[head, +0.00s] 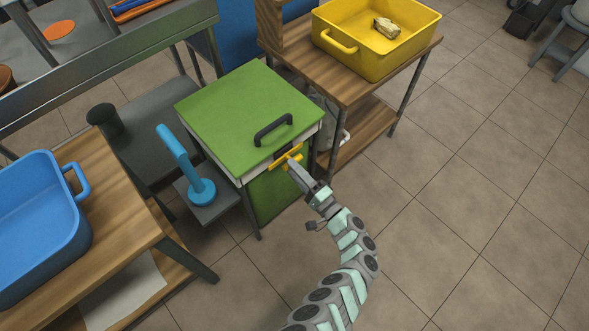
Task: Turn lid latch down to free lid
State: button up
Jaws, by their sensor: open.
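The green lid (235,110) lies flat and closed on the press box (278,190), with a black handle (273,129) near its front edge. The yellow lid latch (287,154) is on the front face just below the lid's rim. Its bar looks roughly level, slanting slightly up to the right. My gripper (292,164) reaches in from the lower right with its fingertips at the latch. It is open. I cannot tell whether the fingers touch the latch or sit around it, as the tips partly cover it.
A blue pestle-like tool (183,160) stands on a small side shelf left of the box. A blue tub (38,225) rests on a wooden table at left. A yellow tub (375,62) with a pale lump stands on the wooden table behind right.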

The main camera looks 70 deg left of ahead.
jog(key=v, duration=1.1)
jog(key=shift+f, duration=0.1)
